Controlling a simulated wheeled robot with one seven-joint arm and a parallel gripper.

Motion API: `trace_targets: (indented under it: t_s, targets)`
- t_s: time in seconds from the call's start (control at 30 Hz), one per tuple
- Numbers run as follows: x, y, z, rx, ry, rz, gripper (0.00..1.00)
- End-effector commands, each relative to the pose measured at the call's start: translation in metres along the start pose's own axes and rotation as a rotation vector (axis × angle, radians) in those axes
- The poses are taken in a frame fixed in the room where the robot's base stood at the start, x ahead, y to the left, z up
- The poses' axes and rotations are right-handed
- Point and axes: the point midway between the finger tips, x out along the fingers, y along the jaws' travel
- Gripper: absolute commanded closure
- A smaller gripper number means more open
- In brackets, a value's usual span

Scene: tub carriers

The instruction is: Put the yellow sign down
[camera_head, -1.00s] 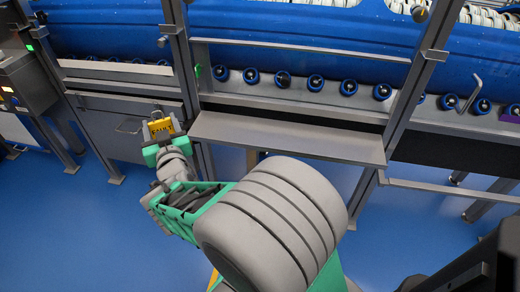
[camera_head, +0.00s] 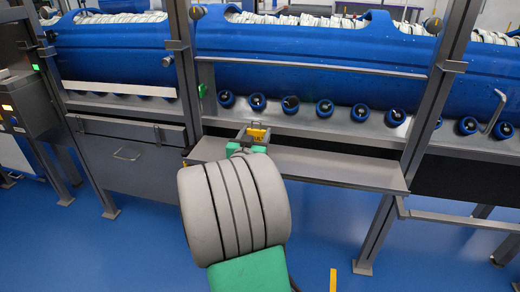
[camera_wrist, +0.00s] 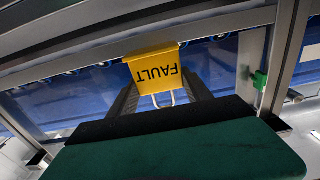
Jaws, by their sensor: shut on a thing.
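The yellow sign (camera_head: 257,134) is a small plate marked FAULT, held at the tip of my gripper (camera_head: 252,137). In the wrist view the sign (camera_wrist: 155,69) shows upside down between the two dark fingers of my gripper (camera_wrist: 160,92), with a pale wire loop by its edge. My gripper is shut on it. In the head view the sign is over the left part of the grey metal shelf (camera_head: 310,164). I cannot tell whether it touches the shelf. My own arm hides part of the shelf's left end.
Behind the shelf runs a row of blue rollers (camera_head: 291,104) under a long blue tub (camera_head: 320,70) full of pale items. Steel posts (camera_head: 182,70) stand on both sides. A control box (camera_head: 20,100) is at the left. The shelf's right part is bare.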

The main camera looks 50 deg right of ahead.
Motion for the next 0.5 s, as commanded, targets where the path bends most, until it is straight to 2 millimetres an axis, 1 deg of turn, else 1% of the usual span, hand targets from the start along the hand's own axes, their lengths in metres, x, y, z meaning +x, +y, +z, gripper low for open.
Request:
trace_targets:
  t_s: [0.03,0.17,0.23,0.3,0.37,0.4,0.5]
  targets:
    - [0.007,0.002,0.011,-0.001,-0.001,0.003,0.82]
    - [0.016,0.002,0.020,0.000,0.000,0.000,0.82]
    - [0.021,0.004,0.029,0.000,0.000,0.001,0.82]
    - [0.020,0.003,0.044,-0.002,-0.001,-0.001,0.82]
    - [0.020,0.003,0.053,-0.001,-0.001,-0.001,0.82]
    - [0.020,0.002,0.055,-0.001,0.000,-0.002,0.82]
    - [0.019,0.002,0.053,0.001,0.003,-0.002,0.82]
